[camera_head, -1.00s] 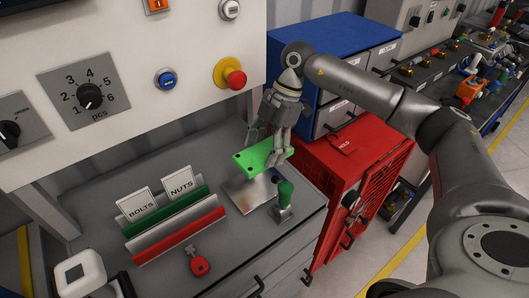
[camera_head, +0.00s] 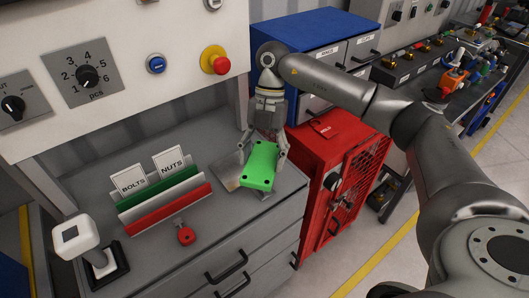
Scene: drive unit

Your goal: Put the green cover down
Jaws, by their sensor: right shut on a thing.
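The green cover (camera_head: 260,166) is a flat bright green plate with dark holes near its corners. It shows in the head view, at the right end of the grey workbench. My right gripper (camera_head: 266,148) is shut on the green cover and points down. The cover is over or close to a metal plate (camera_head: 228,170) on the bench; I cannot tell whether it touches anything below. The green-handled tool seen there before is hidden behind the cover. My left gripper is not in view.
Green, white and red dividers (camera_head: 168,207) with BOLTS and NUTS cards stand mid-bench. A red key-like piece (camera_head: 186,235) lies in front, and a white-topped device (camera_head: 77,235) at left. A red cabinet (camera_head: 322,155) and blue drawer unit (camera_head: 318,35) stand right of the bench.

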